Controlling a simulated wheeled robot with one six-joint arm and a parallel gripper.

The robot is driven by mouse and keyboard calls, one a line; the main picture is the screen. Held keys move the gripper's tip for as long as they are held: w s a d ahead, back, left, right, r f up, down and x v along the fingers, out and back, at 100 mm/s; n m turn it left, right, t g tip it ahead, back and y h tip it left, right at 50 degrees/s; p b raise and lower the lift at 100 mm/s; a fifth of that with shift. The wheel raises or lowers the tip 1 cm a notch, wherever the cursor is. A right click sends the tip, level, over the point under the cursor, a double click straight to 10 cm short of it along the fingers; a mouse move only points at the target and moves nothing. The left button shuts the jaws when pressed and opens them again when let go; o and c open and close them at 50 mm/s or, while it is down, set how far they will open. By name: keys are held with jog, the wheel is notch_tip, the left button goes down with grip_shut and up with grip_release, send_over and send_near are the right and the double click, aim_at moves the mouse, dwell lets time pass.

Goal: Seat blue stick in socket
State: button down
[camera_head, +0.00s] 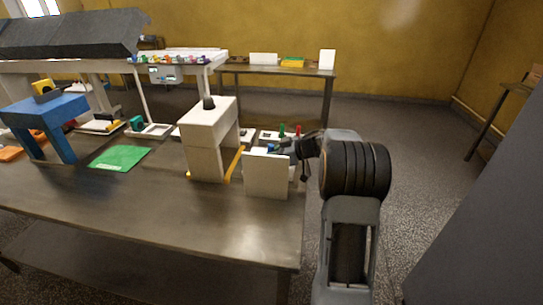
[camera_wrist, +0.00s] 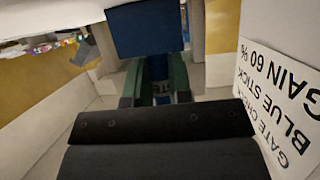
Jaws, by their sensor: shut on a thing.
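My gripper (camera_head: 287,149) is at the right end of the table, just behind a white upright panel (camera_head: 266,176). In the wrist view, my gripper (camera_wrist: 155,90) is shut on the blue stick (camera_wrist: 146,29), whose broad blue end stands out beyond the fingers. In the head view a small blue patch (camera_head: 270,150) shows at the gripper above the panel; most of the stick is hidden there. I cannot make out the socket in either view.
A white label (camera_wrist: 275,105) reading "GATE CHECK BLUE STICK GAIN 60 %" is close on the right in the wrist view. A green stick (camera_head: 282,129) and a red stick (camera_head: 298,130) stand behind my gripper. A pale arch-like block (camera_head: 208,135) stands left. The table front is clear.

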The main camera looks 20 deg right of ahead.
jog(key=shift+d+f, duration=0.1)
jog(key=shift+s+f+p, duration=0.1)
jog(key=shift+f+p, duration=0.2)
jog(key=shift+f, duration=0.2)
jog(key=c, duration=1.1)
grip_release()
jog(key=shift+o, duration=0.4)
jog(key=shift+r+b, duration=0.35)
jog(key=shift+b, duration=0.15)
jog(key=p+v, duration=0.1)
jog(key=v, duration=1.1)
jog(key=shift+r, duration=0.4)
